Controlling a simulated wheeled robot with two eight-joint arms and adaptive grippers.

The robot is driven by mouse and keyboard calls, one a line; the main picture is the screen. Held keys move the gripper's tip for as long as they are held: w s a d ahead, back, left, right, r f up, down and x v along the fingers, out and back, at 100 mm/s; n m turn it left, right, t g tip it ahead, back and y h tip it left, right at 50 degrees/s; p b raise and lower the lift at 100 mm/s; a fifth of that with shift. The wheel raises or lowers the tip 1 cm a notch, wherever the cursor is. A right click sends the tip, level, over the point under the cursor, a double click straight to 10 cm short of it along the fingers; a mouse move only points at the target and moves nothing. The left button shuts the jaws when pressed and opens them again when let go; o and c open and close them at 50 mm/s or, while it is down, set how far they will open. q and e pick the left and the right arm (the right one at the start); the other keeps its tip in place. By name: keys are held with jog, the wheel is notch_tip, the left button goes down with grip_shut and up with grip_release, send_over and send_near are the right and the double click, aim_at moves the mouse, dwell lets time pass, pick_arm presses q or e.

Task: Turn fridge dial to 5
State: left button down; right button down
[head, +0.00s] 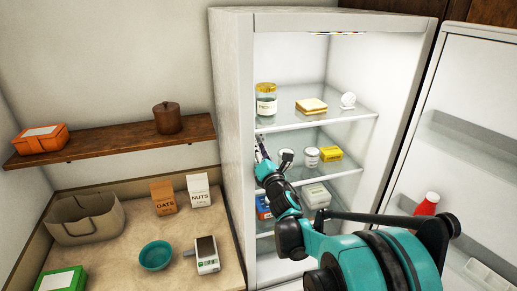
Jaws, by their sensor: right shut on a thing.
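The white fridge (231,110) stands open, with its lit inside and glass shelves showing. My right gripper (260,145) reaches into it at the left inner wall, just below the top glass shelf. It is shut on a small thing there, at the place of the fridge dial. The dial's face and numbers are hidden or too small to read, so its setting cannot be told. My right arm comes in from the lower right, across the front of the fridge opening. My left gripper is not in view.
The fridge door (455,140) hangs open at right, with a red bottle (427,204) in it. Containers crowd the shelf below. A counter (125,253) lies left.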

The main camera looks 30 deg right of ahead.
dwell(0.4)
jog(key=c, duration=1.2)
grip_release()
jog(key=v, duration=1.2)
jog(key=shift+f, duration=0.1)
